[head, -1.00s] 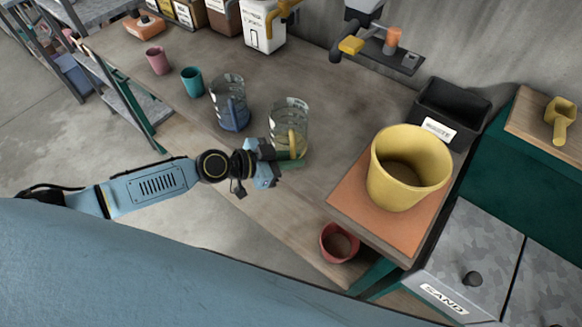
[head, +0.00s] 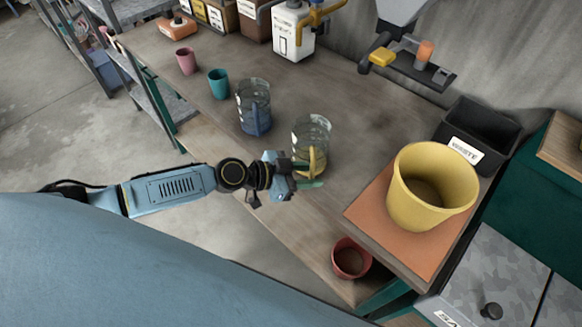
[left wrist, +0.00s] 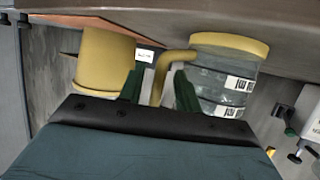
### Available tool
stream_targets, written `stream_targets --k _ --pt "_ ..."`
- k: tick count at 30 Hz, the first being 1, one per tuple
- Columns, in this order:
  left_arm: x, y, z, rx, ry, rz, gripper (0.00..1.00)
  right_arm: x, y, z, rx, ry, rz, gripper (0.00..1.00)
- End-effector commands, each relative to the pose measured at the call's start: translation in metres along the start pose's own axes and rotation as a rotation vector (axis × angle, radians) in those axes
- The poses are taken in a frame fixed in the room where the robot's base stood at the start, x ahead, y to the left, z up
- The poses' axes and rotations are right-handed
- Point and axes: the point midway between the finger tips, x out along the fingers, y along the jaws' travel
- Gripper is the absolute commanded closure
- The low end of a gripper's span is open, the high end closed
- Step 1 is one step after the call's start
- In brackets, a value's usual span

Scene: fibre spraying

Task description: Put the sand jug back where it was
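The sand jug is a clear jug (head: 312,132) with a yellow handle and base, standing upright near the front edge of the workbench. In the left wrist view the jug (left wrist: 222,82) appears upside down, its yellow base against the bench top. My left gripper (head: 306,174) is at its handle. The handle (left wrist: 160,78) lies between the fingers of my left gripper (left wrist: 160,88); whether they press on it is hard to tell. The jug looks empty. My right gripper is not in view.
A yellow bucket (head: 430,215) stands on an orange board (head: 372,215) to the right, beside a black waste bin (head: 480,130). A red pot (head: 350,260) is below.

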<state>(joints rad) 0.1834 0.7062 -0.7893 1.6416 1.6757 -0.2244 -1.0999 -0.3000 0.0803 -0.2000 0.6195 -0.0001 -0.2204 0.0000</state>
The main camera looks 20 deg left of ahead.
Motion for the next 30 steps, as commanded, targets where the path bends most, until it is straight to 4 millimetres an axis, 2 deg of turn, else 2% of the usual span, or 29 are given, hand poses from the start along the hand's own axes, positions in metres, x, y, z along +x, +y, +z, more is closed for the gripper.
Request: stream_targets --k 9,15,21,30 --pt "-0.060 0.001 0.005 0.002 -0.005 0.001 0.66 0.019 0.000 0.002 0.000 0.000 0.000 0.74" --pt "-0.093 0.000 0.005 0.000 -0.003 0.000 0.66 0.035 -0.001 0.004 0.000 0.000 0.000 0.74" --pt "-0.109 0.001 0.002 -0.001 -0.001 0.001 0.66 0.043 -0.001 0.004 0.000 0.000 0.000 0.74" --pt "-0.113 0.000 0.000 0.001 0.000 0.001 0.66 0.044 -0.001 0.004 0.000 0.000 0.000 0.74"
